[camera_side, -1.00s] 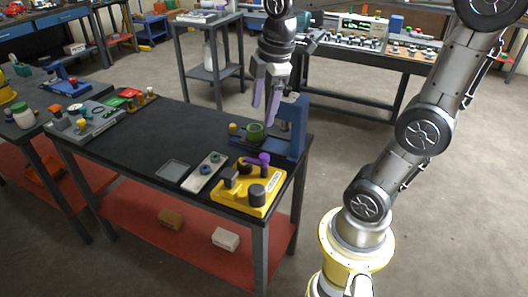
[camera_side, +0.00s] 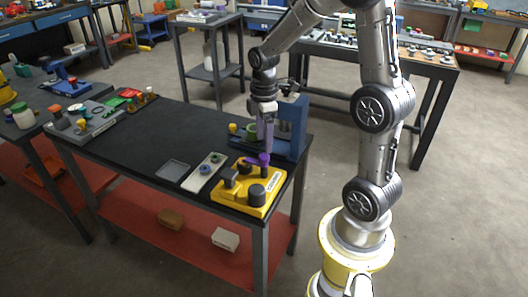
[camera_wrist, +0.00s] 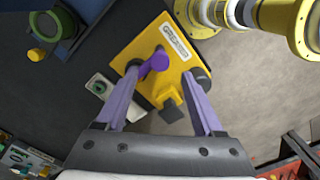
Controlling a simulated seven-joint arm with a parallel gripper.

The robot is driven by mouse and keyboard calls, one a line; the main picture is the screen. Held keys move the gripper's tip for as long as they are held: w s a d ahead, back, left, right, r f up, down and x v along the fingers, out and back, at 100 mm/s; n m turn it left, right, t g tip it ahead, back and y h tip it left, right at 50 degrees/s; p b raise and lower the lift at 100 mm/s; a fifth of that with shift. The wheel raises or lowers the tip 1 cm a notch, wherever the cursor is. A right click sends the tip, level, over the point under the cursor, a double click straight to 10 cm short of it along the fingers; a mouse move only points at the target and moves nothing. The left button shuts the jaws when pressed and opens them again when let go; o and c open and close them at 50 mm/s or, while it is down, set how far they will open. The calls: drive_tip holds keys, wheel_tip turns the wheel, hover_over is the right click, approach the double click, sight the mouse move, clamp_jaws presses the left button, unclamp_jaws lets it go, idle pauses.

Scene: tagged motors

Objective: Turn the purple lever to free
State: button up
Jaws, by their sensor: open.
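The purple lever (camera_side: 258,160) sits on a yellow block (camera_side: 253,202) with dark knobs at the right end of the black table. In the wrist view the lever (camera_wrist: 156,64) lies on the yellow plate beside a label, ahead of my fingers and nearer the left one. My gripper (camera_side: 266,146) hangs pointing down just above the lever in the side view. In the wrist view my gripper (camera_wrist: 165,85) has its two purple fingers wide apart with nothing between them. I cannot tell whether a finger touches the lever.
A blue machine (camera_side: 291,130) with a green ring (camera_side: 251,132) stands right behind the yellow block. A pale plate with round parts (camera_side: 204,171) and a grey tray (camera_side: 172,170) lie to its left. The table's left middle (camera_side: 150,135) is clear.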

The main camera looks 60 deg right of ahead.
sight(264, 156)
drive_tip(key=shift+f, duration=2.65)
clamp_jaws()
